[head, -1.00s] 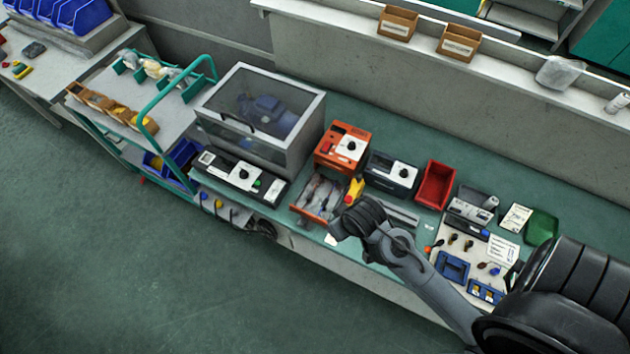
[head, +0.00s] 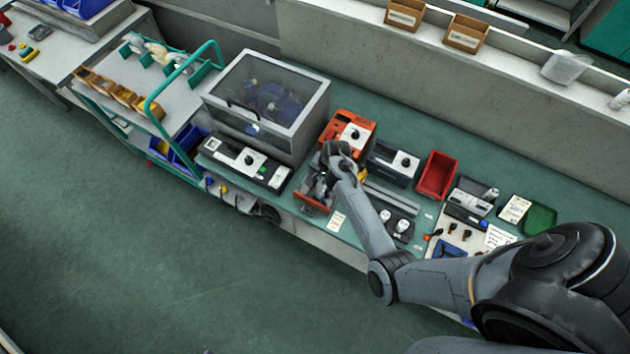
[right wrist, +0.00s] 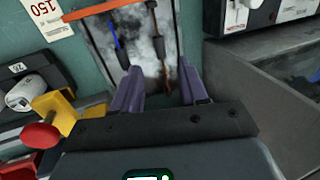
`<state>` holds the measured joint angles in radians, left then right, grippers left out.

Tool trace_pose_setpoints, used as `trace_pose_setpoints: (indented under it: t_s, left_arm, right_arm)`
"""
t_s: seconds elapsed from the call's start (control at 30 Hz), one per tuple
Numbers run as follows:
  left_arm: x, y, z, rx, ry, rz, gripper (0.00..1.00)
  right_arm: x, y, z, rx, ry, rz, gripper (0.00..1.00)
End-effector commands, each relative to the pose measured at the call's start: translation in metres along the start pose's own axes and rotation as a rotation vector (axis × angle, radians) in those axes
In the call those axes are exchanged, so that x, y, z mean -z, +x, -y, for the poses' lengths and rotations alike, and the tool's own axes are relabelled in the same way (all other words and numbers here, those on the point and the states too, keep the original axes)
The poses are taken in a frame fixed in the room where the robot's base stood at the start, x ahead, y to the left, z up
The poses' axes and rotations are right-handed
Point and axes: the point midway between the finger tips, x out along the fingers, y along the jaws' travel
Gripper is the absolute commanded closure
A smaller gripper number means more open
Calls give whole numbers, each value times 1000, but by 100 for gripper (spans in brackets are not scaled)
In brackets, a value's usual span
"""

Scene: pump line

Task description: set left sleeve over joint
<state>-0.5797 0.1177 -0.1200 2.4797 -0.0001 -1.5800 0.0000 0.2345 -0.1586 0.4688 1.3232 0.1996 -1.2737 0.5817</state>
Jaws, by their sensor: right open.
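My right gripper (head: 320,185) is over the metal drawer in front of the orange device (head: 350,132), and its arm hides much of the drawer. In the right wrist view the open gripper (right wrist: 160,88) has its two purple fingers apart and holds nothing. Between and beyond the fingers is the grey drawer floor (right wrist: 135,55), with an orange front edge (right wrist: 100,10). A thin lead with a blue section (right wrist: 117,38) and one with an orange-brown section (right wrist: 166,76) lie in it. I cannot tell which section is the sleeve or where the joint is. My left gripper is out of view.
A yellow and red knob (right wrist: 40,134) stands left of the fingers in the wrist view. A glass-lidded box (head: 268,95) stands left of the orange device. A dark unit (head: 393,162) and a red bin (head: 437,176) stand to its right. A card (right wrist: 50,15) lies by the drawer.

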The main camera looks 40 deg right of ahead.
Motion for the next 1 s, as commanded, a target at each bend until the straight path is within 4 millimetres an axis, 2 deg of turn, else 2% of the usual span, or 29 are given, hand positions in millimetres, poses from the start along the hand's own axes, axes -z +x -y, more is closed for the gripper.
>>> trace_pose_setpoints:
  t_s: [0.2, 0.4, 0.6, 0.9, 1.0]
  left_arm:
    - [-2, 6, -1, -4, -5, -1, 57]
    - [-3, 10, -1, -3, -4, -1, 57]
    - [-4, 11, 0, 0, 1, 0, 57]
    - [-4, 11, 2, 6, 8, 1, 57]
    - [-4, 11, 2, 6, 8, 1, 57]
  right_arm:
    - [0, 37, -1, -1, -1, 1, 57]
    - [0, 59, 0, -1, -3, 0, 57]
    - [0, 68, 0, 0, -3, -1, 57]
    - [0, 69, 0, 0, -3, -1, 57]
    - [0, 69, 0, 0, -3, -1, 71]
